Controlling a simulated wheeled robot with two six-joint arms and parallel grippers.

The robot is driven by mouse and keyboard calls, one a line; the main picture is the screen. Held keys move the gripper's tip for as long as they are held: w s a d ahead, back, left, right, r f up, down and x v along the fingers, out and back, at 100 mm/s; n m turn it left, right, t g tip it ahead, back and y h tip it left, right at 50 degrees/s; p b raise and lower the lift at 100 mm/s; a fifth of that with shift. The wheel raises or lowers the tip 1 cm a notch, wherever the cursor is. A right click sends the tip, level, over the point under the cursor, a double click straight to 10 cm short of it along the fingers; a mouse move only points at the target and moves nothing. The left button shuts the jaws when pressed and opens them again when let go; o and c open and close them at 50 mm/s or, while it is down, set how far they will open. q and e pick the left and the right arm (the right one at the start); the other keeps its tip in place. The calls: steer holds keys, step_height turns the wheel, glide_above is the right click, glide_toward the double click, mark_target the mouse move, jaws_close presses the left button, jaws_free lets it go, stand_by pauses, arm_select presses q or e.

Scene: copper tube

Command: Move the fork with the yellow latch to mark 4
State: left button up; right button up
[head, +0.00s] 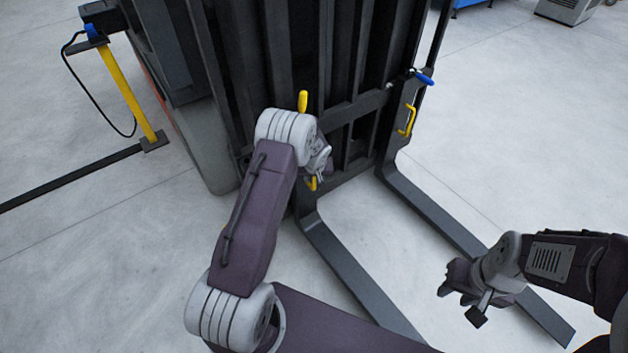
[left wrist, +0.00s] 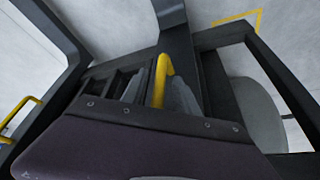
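The left fork (head: 352,275) of the forklift reaches forward from the carriage. A yellow latch (head: 302,101) stands up above it, partly behind my left arm. A yellow handle on this fork (head: 312,184) shows just below my left gripper (head: 322,165). In the left wrist view a yellow bar (left wrist: 163,80) lies between the fingers of my left gripper (left wrist: 160,92); whether they press on it is unclear. The right fork (head: 440,215) has a blue latch (head: 424,78) and a yellow handle (head: 408,120). My right gripper (head: 458,288) is above the floor beside the right fork, holding nothing visible. No mark numbers are readable.
The forklift mast (head: 290,50) rises behind the forks. A yellow post (head: 128,95) with a black cable stands at left beside a dark floor rail (head: 70,178). A grey unit (head: 568,10) is at the far right. Floor between the forks is clear.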

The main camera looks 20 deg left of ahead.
arm_select(q)
steer(key=shift+f, duration=0.25)
jaws_close()
steer(key=shift+w, duration=0.1)
stand_by(1.2)
